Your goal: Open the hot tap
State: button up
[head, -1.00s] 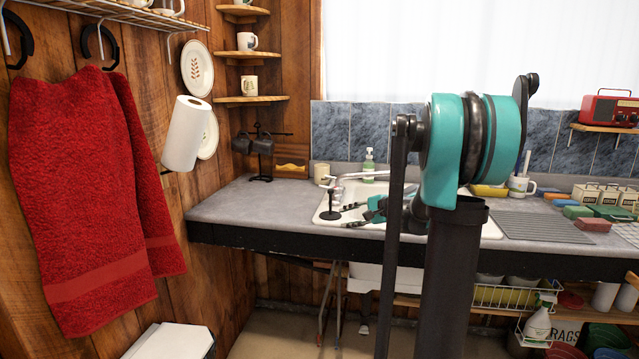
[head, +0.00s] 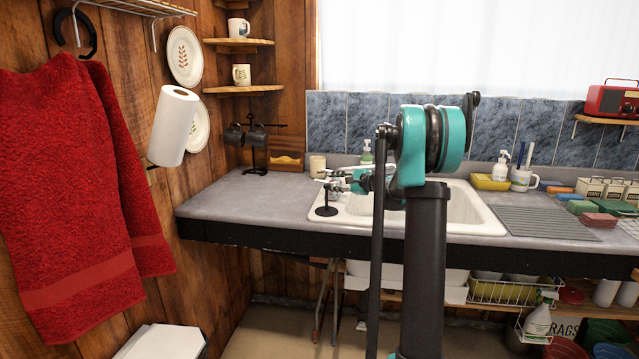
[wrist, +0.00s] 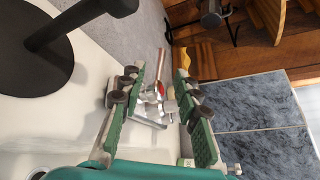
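The hot tap (wrist: 160,90), a chrome handle with a red mark, shows between my fingers in the wrist view. My gripper (wrist: 158,78) is open, with one green-padded finger on each side of the tap. I cannot tell whether either finger touches it. In the head view my gripper (head: 345,183) is at the left rear of the white sink (head: 480,212), by the chrome faucet (head: 375,168). My arm hides part of the sink, and the tap handle is too small to make out there.
A black stand with a round base (head: 326,210) stands close to my gripper at the sink's left edge; it also shows in the wrist view (wrist: 40,65). A soap bottle (head: 367,153) and a beige cup (head: 317,166) are behind. The grey counter (head: 240,205) at left is mostly clear.

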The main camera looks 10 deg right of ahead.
aim_at(322, 182)
jog(key=x, duration=0.7)
jog(key=shift+c, duration=0.2)
grip_shut()
